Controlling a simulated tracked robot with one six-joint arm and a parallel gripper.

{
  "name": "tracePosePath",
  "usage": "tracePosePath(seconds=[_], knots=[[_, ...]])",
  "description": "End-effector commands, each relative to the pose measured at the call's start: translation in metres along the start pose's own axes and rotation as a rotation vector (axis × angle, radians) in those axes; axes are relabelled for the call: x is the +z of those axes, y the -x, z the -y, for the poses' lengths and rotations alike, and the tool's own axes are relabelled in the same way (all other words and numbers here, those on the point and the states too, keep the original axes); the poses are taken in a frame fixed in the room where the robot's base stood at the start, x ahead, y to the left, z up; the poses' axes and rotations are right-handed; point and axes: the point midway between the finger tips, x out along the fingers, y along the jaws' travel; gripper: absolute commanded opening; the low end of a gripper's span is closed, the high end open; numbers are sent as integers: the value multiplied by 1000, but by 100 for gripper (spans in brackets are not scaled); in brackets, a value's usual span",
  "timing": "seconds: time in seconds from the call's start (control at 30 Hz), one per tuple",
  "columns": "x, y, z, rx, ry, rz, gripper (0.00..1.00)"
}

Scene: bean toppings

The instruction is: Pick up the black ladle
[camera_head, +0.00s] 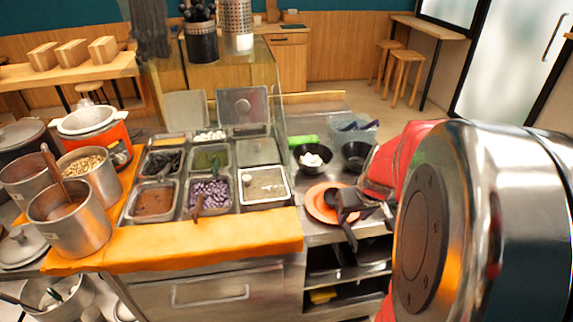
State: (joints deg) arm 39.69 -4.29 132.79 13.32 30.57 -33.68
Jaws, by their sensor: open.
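A dark, rounded piece that looks like the bowl of the black ladle (331,197) lies on an orange plate (313,207) on the metal counter, right of the topping pans. My gripper (347,219) is open and reaches in from the right, right at the plate's right side. A dark strip runs down from there past the counter's front edge; I cannot tell whether it is the ladle's handle or a gripper finger. My gripper and arm hide part of the plate and the ladle. Contact between gripper and ladle cannot be made out.
A black bowl with white contents (312,158) and an empty black bowl (356,155) stand behind the plate. A clear container (352,131) is further back. Topping pans (264,186) and metal pots (72,222) fill the left. My arm covers the right side.

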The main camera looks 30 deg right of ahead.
Motion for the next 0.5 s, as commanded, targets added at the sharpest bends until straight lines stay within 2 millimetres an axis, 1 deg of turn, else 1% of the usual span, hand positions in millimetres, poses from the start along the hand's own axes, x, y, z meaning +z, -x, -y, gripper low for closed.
tracePosePath(seconds=[0.03, 0.1, 0.2, 0.5], knots=[[0, -7, 0, -2, 0, 2, 41], [0, -14, 0, -1, 1, 2, 41], [0, -21, 0, -1, 2, 2, 41], [0, -24, 0, 1, 1, -1, 41]])
